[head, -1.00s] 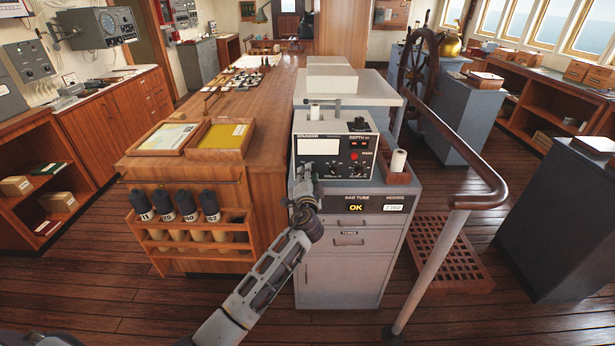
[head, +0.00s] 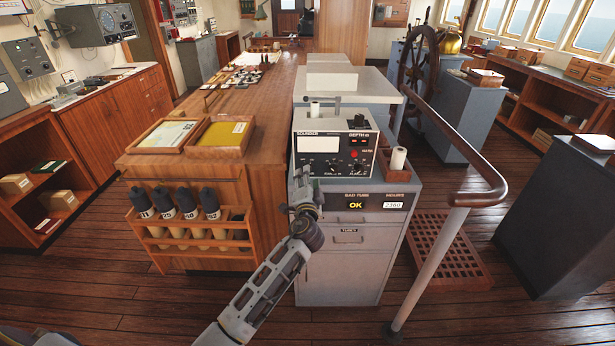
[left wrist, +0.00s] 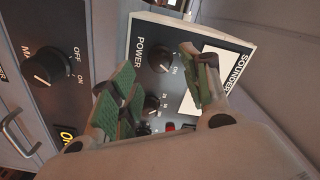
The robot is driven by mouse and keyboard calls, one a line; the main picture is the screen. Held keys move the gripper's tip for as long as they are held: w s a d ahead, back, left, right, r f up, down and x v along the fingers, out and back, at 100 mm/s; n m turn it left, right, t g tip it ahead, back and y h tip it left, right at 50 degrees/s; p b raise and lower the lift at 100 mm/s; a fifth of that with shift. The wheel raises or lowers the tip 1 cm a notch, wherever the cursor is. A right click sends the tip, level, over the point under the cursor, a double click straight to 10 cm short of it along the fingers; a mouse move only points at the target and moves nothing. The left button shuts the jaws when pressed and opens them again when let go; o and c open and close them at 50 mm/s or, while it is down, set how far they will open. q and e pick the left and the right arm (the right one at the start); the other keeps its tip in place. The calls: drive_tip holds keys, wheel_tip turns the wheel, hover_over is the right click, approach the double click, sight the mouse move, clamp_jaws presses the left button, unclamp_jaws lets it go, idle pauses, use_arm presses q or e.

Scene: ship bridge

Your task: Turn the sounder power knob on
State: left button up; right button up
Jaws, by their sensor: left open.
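The sounder (head: 335,145) is a grey-white box with a black face, standing on the grey cabinet. In the left wrist view its power knob (left wrist: 161,58) is round and black, with POWER and ON lettering beside it; its exact setting is hard to tell. My left gripper (head: 303,183) is in front of the sounder's lower left corner in the head view. In the left wrist view the gripper (left wrist: 160,88) is open, with green-padded fingers apart and nothing between them. The power knob shows beyond the gap, apparently untouched. The head view does not show this knob clearly. My right gripper is out of view.
Another black knob (left wrist: 50,66) marked OFF and ON is on the cabinet front. A paper roll (head: 397,160) stands right of the sounder. A handrail (head: 478,198) runs at the right. A bottle rack (head: 200,240) stands at the left.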

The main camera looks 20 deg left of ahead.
use_arm(q)
drive_tip(key=v, duration=0.8)
drive_tip(key=shift+s, duration=0.15)
idle(0.5)
drive_tip(key=shift+d, duration=0.15)
